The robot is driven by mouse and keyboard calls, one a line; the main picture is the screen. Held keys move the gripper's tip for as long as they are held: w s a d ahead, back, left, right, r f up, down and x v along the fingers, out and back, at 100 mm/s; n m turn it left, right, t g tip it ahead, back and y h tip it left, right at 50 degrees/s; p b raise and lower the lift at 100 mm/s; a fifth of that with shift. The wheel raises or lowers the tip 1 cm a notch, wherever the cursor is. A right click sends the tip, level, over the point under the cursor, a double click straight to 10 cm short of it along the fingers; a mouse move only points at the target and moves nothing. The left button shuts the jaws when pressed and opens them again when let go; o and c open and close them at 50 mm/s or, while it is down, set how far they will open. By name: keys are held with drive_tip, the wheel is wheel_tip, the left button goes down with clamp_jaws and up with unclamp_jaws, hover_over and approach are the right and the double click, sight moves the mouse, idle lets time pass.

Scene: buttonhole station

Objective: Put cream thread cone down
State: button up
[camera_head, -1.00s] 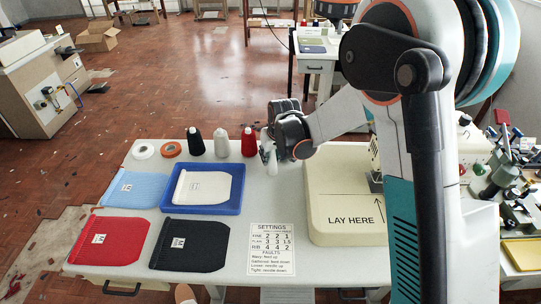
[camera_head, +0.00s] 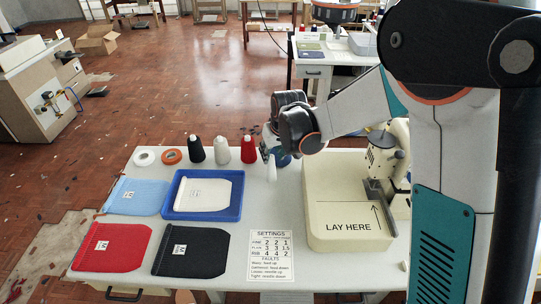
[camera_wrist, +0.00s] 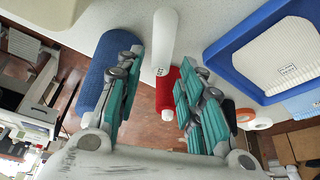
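The cream thread cone (camera_head: 271,171) is upright at the table's back, in front of the row of cones. In the wrist view the cone (camera_wrist: 164,38) lies between and just past my fingertips. My gripper (camera_head: 268,152) is just above and behind it in the head view. In the wrist view the teal-padded fingers of my gripper (camera_wrist: 160,68) are spread, with a narrow gap on each side of the cone. The cone's base appears to be at the tabletop; I cannot tell whether it bears fully.
A blue cone (camera_wrist: 104,75) is close beside one finger. A red cone (camera_head: 248,149), another cream cone (camera_head: 221,149) and a black cone (camera_head: 196,149) stand to the left. A blue tray (camera_head: 236,206) and a cream machine bed (camera_head: 325,190) flank bare table.

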drive_tip(key=s+d+r+m+t+p, duration=0.1)
drive_tip(key=s+d+r, duration=0.4)
drive_tip(key=s+r, duration=0.25)
drive_tip(key=s+d+r+m, duration=0.1)
drive_tip(key=s+d+r, duration=0.5)
drive_tip(key=s+r, duration=0.15)
drive_tip(key=s+d+m+t, duration=0.1)
drive_tip(key=s+d, duration=0.2)
drive_tip(key=s, duration=0.4)
drive_tip(key=s+d+r+m+t+h, duration=0.1)
drive_tip(key=s+d, duration=0.3)
drive_tip(key=s, duration=0.4)
drive_tip(key=shift+s+r+h, duration=0.2)
drive_tip(key=shift+h, duration=0.1)
